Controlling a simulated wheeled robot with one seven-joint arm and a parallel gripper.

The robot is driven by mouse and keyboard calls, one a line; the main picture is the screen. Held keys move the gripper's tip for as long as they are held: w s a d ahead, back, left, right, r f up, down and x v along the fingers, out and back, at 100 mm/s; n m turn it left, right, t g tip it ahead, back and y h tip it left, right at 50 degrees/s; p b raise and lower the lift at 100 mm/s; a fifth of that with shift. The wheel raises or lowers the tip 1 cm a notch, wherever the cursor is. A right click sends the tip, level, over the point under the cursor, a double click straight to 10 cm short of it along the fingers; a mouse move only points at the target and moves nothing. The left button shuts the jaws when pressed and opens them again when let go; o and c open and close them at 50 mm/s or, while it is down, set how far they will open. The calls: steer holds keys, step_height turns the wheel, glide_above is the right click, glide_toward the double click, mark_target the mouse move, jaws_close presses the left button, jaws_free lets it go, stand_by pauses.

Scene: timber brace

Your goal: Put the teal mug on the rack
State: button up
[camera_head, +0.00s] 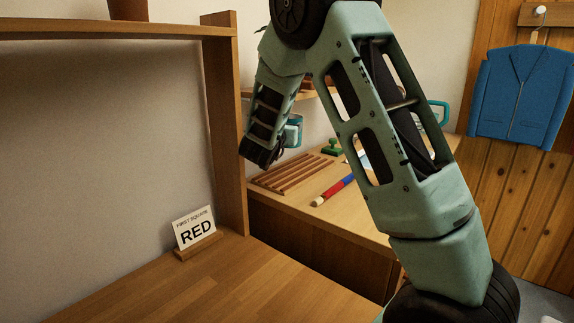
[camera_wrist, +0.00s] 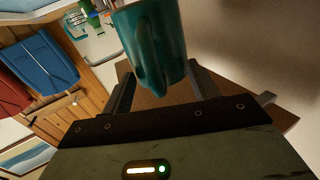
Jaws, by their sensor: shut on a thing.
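The teal mug (camera_wrist: 152,42) fills the upper middle of the wrist view, between the two fingers of my gripper (camera_wrist: 165,90). Its handle faces the camera. In the head view, part of the mug (camera_head: 293,131) shows beside my gripper (camera_head: 272,152), whose fingers are mostly hidden there. The gripper is shut on the mug and appears to hold it above the desk. A wooden slatted rack (camera_head: 292,175) lies on the desk, below and slightly right of the gripper. No object is seen on its slats.
A red, white and blue cylinder (camera_head: 332,191) and a green-handled stamp (camera_head: 332,147) lie right of the rack. A wooden upright (camera_head: 226,130) stands close left of the gripper. A shelf is behind.

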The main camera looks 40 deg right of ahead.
step_height(320, 180, down, 10)
steer(key=shift+r+b, duration=0.25)
steer(key=shift+b, duration=0.6)
steer(key=o, duration=1.7)
steer(key=v, duration=1.2)
steer(key=shift+p, duration=0.3)
